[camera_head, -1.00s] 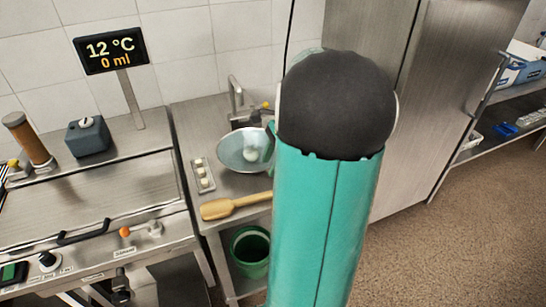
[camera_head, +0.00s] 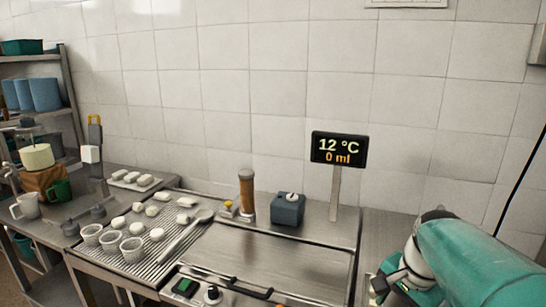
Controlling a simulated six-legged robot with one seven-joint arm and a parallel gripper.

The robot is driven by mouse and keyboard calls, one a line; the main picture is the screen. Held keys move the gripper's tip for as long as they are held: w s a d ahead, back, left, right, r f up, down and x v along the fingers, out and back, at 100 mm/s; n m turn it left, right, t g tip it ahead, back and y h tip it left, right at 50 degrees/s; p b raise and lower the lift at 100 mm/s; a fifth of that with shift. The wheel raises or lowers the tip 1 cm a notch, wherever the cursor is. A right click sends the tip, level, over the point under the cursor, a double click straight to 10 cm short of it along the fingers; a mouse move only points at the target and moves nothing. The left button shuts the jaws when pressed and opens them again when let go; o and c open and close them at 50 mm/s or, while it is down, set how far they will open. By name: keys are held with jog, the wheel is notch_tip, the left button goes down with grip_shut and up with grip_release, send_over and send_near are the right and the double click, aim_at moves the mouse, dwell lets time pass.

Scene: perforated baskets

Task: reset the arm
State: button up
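My teal arm reaches in from the lower right corner of the head view. Its far end, in white, black and green, hangs low over the right side of the counter. What seems to be my gripper (camera_head: 395,287) is partly cut off by the lower edge. Its fingers cannot be made out, so I cannot tell if it is open or shut or holds anything.
Small perforated baskets (camera_head: 132,250) and several white pieces (camera_head: 157,234) sit on a ribbed drain area (camera_head: 165,262) at left. The metal lid (camera_head: 290,250) is bare.

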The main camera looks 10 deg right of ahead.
jog(key=s+a+r+n+t, duration=0.1)
jog(key=s+a+n, duration=0.2)
jog(key=a+n, duration=0.3)
jog(key=s+a+r+n+t, duration=0.1)
jog(key=s+a+n+t, duration=0.1)
jog(key=a+n, duration=0.5)
jog(key=shift+s+a+t+h, duration=0.3)
jog(key=shift+s+a, duration=0.45)
jog(key=shift+a, duration=0.35)
jog(key=shift+r, duration=0.1)
jog(key=shift+c, duration=1)
jog(key=shift+d, duration=0.2)
